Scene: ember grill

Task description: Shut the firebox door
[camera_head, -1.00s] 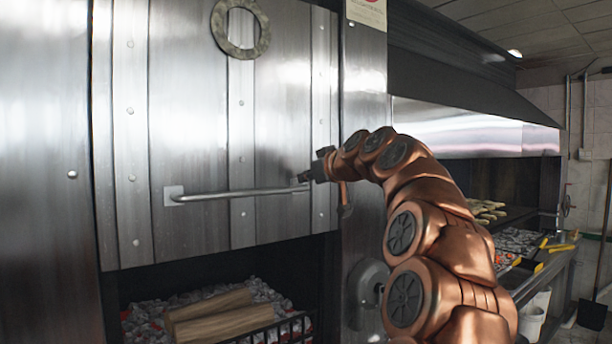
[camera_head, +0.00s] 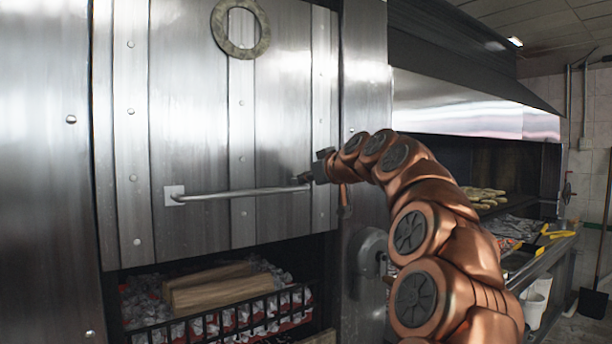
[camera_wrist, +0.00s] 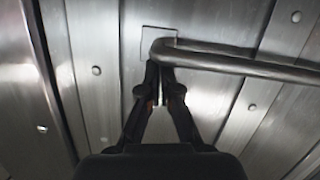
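The firebox door (camera_head: 200,110) is a large riveted steel panel with a round ring at its top and a horizontal bar handle (camera_head: 240,192) low on its face. Its lower edge hangs above the firebox opening (camera_head: 190,265), which is still open below it. My gripper (camera_head: 308,178) is at the right end of the handle. In the wrist view, its two dark fingers (camera_wrist: 162,75) are nearly together at the bent end of the bar (camera_wrist: 230,63), beside the mounting plate. They look shut against the handle; a grip around the bar is not visible.
Wooden logs (camera_head: 215,287) lie on coals behind a black grate (camera_head: 230,318) in the opening. A steel frame (camera_head: 45,200) borders the door. To the right are a grill with food (camera_head: 485,196), a white bucket (camera_head: 532,308) and a shovel (camera_head: 593,302).

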